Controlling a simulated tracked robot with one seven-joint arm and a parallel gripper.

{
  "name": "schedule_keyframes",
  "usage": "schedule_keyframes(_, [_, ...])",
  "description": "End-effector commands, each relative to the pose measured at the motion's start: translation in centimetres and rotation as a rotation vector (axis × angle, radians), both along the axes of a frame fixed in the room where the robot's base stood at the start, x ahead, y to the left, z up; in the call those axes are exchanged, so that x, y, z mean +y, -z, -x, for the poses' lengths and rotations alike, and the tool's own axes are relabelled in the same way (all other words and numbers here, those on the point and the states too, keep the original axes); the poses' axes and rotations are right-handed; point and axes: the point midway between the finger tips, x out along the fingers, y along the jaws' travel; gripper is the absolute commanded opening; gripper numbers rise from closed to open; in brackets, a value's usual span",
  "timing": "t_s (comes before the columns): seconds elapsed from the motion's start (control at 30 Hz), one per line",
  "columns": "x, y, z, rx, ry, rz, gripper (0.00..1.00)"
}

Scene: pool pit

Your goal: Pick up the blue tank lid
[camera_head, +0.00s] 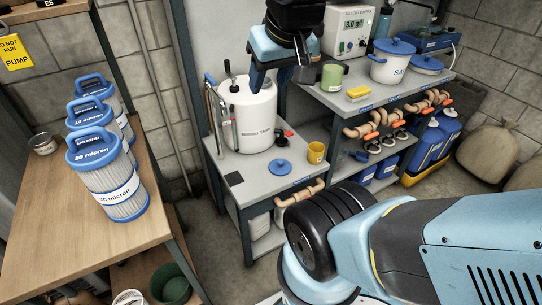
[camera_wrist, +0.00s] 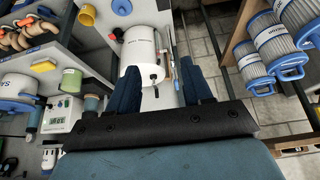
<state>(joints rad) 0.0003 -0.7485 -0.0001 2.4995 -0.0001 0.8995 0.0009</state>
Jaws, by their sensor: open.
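A small blue lid with a knob (camera_head: 281,167) lies flat on the grey bench in front of the white tank (camera_head: 250,112). It also shows at the top edge of the wrist view (camera_wrist: 122,6), beside the white tank (camera_wrist: 142,50).
A yellow mug (camera_head: 316,152) stands right of the small lid. A dark square (camera_head: 234,179) lies to its left. A green mug (camera_head: 332,76), yellow sponge (camera_head: 359,92) and salt pot (camera_head: 392,66) stand on the back bench. Filter cartridges (camera_head: 110,178) stand on the wooden table.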

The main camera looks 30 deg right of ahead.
Motion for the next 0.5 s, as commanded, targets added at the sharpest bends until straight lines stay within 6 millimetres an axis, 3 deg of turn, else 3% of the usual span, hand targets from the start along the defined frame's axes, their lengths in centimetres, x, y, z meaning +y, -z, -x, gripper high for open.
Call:
schedule_keyframes(0.17, [-0.4, 0.5, -1.6, 0.017, 0.030, -0.006, 0.56])
schedule_keyframes(0.27, [-0.2, 1.3, -3.6, 0.037, 0.069, -0.014, 0.56])
schedule_keyframes(0.5, [-2.2, 4.4, -9.2, 0.089, 0.182, -0.036, 0.56])
